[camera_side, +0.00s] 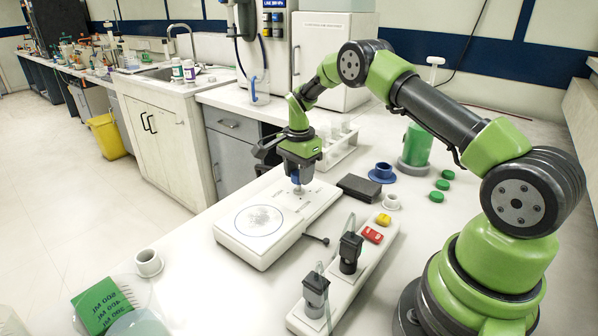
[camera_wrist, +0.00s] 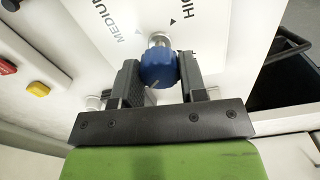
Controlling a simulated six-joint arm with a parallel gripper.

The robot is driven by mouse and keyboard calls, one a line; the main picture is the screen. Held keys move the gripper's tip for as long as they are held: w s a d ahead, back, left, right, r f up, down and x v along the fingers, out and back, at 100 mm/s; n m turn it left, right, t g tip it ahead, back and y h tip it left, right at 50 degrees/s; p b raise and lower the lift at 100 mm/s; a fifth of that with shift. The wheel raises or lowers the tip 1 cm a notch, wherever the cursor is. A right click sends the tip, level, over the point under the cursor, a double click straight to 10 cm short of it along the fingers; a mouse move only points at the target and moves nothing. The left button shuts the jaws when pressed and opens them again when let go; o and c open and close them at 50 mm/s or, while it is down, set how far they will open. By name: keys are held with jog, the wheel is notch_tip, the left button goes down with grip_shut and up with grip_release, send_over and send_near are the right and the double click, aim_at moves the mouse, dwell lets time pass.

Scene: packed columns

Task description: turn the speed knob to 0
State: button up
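The blue speed knob (camera_wrist: 158,67) sits on a pale stem on the white device's panel in the wrist view. A pale line shows on its near side. "MEDIUM" (camera_wrist: 117,25) is printed to its upper left and a partly hidden "HIGH" (camera_wrist: 184,24) to its upper right, with small dark triangles. No 0 mark is readable. My gripper (camera_wrist: 157,78) has one finger on each side of the knob; whether both press on it is unclear. In the side view my gripper (camera_side: 297,181) points down over the white device (camera_side: 270,246), at the end away from its round plate.
A black lever (camera_side: 317,239) sticks out of the device's side. A white strip with dark plugs (camera_side: 349,252), a red switch (camera_side: 373,235) and a yellow switch (camera_side: 383,219) lies close by. A dark block (camera_side: 359,188) and a tube rack (camera_side: 337,150) stand behind.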

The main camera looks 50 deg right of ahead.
jog(key=shift+n, duration=0.3)
jog(key=n, duration=1.4)
jog(key=shift+n, duration=2.2)
jog(key=o, duration=0.9)
notch_tip(320, 180, up, 10)
